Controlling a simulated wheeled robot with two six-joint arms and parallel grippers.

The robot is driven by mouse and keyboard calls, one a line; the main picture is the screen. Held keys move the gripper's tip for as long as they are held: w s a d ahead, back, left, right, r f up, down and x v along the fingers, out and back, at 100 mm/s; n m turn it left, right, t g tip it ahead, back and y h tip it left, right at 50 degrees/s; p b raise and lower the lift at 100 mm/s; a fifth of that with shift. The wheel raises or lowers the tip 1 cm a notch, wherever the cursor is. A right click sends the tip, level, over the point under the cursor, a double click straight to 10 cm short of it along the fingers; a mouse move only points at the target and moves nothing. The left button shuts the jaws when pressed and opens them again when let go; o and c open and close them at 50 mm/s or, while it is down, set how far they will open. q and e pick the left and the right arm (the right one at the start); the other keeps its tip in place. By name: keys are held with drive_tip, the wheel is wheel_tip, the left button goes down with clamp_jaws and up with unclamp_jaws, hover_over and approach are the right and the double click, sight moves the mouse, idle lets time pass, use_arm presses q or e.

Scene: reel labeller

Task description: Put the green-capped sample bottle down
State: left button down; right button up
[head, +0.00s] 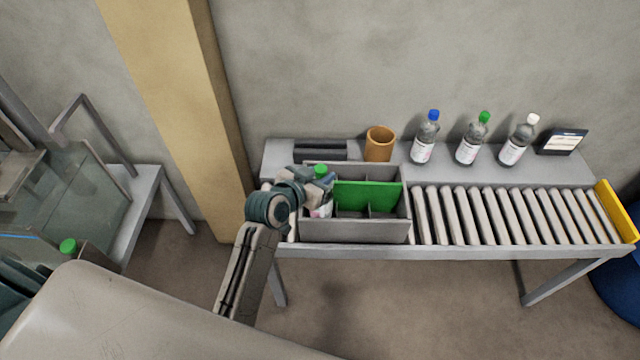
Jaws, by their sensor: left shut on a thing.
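My left gripper (324,184) is shut on a green-capped sample bottle (321,171). The bottle looks upright, with its green cap above the fingers and a bit of white label below them. It is at the left end of a grey divided crate (355,231), over or in a left compartment. The gripper hides much of the bottle, and I cannot tell whether its base touches the crate floor. A green panel (368,195) stands in the crate to the right of the bottle. My right gripper is not in view.
The crate sits at the left of a roller conveyor (500,215) whose visible rollers are bare. Behind stand an orange cup (380,143), blue-capped (425,140), green-capped (470,143) and white-capped (518,143) bottles, and a small sign (562,141). Another green cap (68,246) shows at far left.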

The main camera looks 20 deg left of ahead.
use_arm(q)
drive_tip(key=shift+f, duration=1.95)
drive_tip(key=c, duration=1.1)
unclamp_jaws()
drive_tip(key=shift+f, duration=0.1)
drive_tip(key=shift+r, duration=0.25)
drive_tip(key=b+v, duration=0.1)
drive_tip(key=v, duration=1.1)
